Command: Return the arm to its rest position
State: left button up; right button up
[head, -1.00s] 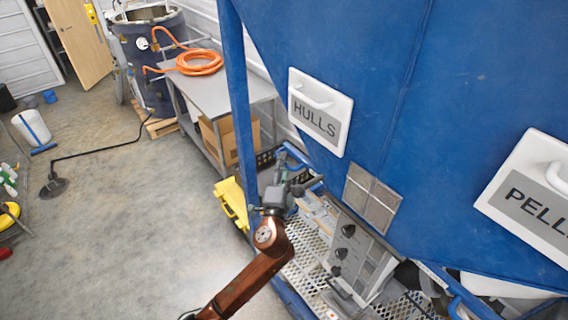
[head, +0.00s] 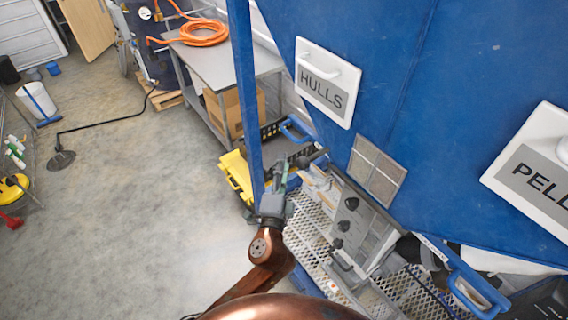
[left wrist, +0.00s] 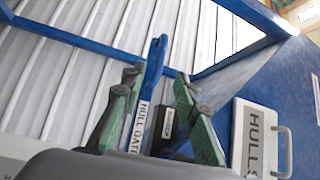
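My left arm comes in from the bottom of the head view, its reddish-brown link bent upward. My left gripper (head: 297,168) is in front of the blue hopper's frame, below the HULLS panel. In the left wrist view, its two green-padded fingers (left wrist: 160,100) are apart. A blue handle labelled HULL GATE (left wrist: 153,75) shows between them in that picture, seemingly beyond the fingertips; I see no grip on it. In the head view a blue handle (head: 296,130) shows just above the gripper. My right gripper is not in view.
The blue hopper (head: 390,70) with its HULLS (head: 325,82) and PELLETS panels fills the right. A grey control box (head: 362,228) stands on the perforated platform (head: 310,238). A blue post (head: 243,90) rises beside the gripper. A yellow item (head: 236,173) lies left.

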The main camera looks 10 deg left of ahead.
pick_arm(q)
jog(key=shift+f, duration=0.1)
